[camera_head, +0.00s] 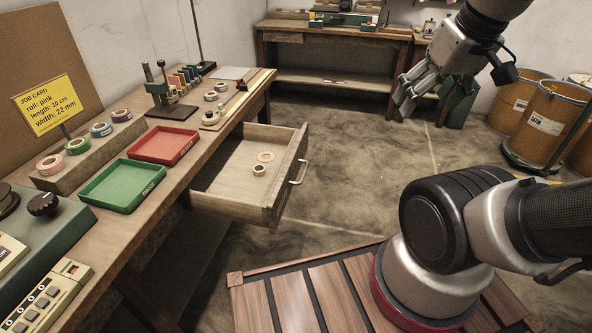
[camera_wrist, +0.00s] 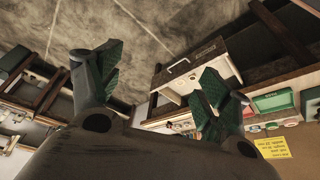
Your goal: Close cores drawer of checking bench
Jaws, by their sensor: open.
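The wooden cores drawer (camera_head: 249,197) stands pulled out of the checking bench (camera_head: 197,139) on the left in the head view. Its metal handle (camera_head: 299,171) is on the front face. A core ring (camera_head: 259,170) and another ring lie inside the drawer. The drawer also shows in the wrist view (camera_wrist: 192,68), with its handle toward the top. My gripper (camera_head: 406,92) is open and empty, raised above the floor to the right of the drawer and apart from it. Its fingers also show spread in the wrist view (camera_wrist: 155,82).
A green tray (camera_head: 122,185), a red tray (camera_head: 163,145), tape rolls and a yellow job card (camera_head: 48,105) are on the bench. Drums (camera_head: 523,108) stand at the right and another bench (camera_head: 335,57) at the back. The floor right of the drawer is clear.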

